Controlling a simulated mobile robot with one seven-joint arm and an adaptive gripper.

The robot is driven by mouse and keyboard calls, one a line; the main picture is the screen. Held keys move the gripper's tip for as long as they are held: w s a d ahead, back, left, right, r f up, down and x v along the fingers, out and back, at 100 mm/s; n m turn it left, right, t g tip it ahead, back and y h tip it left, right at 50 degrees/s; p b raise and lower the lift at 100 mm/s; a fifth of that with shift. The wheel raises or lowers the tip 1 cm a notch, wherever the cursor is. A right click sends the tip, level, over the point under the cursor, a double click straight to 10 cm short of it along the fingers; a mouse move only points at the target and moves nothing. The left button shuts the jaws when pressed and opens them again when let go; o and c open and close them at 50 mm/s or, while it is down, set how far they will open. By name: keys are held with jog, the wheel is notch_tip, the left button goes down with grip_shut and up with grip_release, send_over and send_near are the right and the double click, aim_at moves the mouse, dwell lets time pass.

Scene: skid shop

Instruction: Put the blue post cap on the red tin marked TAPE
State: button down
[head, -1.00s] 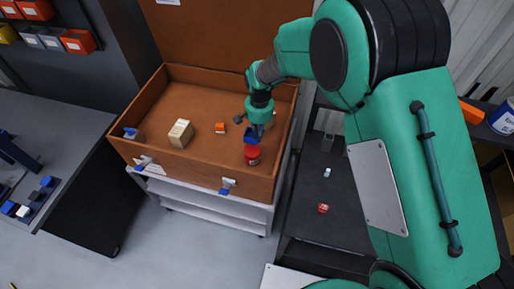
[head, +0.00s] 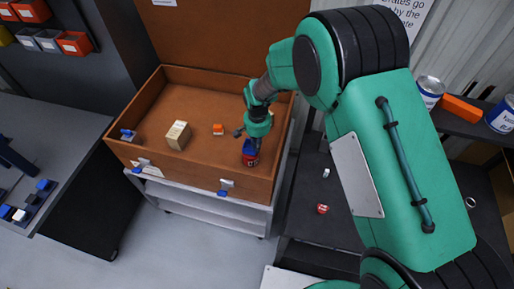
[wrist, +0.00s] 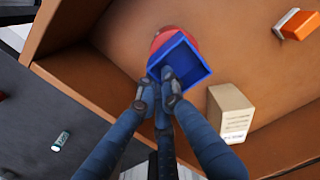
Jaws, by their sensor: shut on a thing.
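The blue post cap (wrist: 190,66) is a square, open-sided piece held in my gripper (wrist: 167,78), which is shut on its near edge. The red tin (wrist: 163,36) stands in the brown crate and is partly hidden behind the cap in the wrist view. In the head view the blue cap (head: 249,146) is right over the red tin (head: 250,160), with my gripper (head: 250,137) above it. I cannot tell whether cap and tin touch. The tin's marking cannot be read.
The brown crate (head: 205,182) has high walls and a raised lid behind. A tan block (head: 178,135) and an orange piece (head: 218,129) lie inside it, left of the tin. A blue-and-grey item (head: 130,135) sits at the left corner. The crate floor between is clear.

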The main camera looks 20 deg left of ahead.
jog(key=shift+f, duration=0.45)
jog(key=shift+f, duration=0.1)
jog(key=c, duration=1.9)
grip_release()
notch_tip(320, 180, up, 12)
jog(key=shift+r+p, duration=0.1)
jog(key=shift+p, duration=0.4)
